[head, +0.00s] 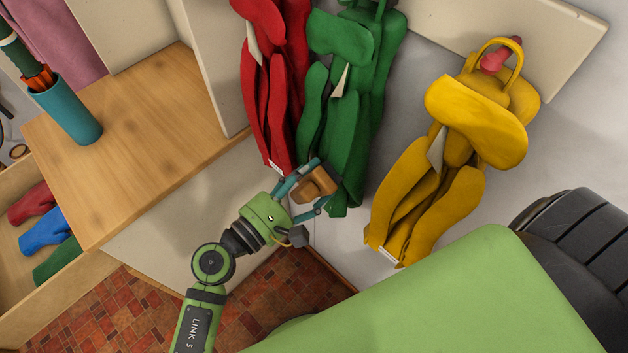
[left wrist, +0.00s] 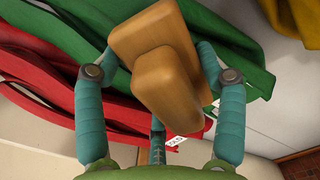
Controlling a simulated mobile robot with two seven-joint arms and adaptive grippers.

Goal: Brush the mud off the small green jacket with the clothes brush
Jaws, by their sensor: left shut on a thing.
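The small green jacket (head: 345,115) hangs on the wall between a red and a yellow garment. It also shows behind the brush in the left wrist view (left wrist: 245,55). I cannot make out mud on its visible part. My left gripper (head: 316,184) is shut on the clothes brush (head: 312,182), a brown wooden block with a raised grip. The fingers hold the brush from both sides in the left wrist view (left wrist: 165,70). The brush is at the jacket's lower left edge; its bristles are hidden, and I cannot tell whether it touches the cloth. My right gripper is out of view.
A red garment (head: 270,80) hangs close on the left, a yellow one (head: 455,150) on the right. A wooden bench top (head: 140,150) bears a teal umbrella holder (head: 75,115). Below it, an open compartment holds gloves (head: 40,230). Bare wall lies between green and yellow.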

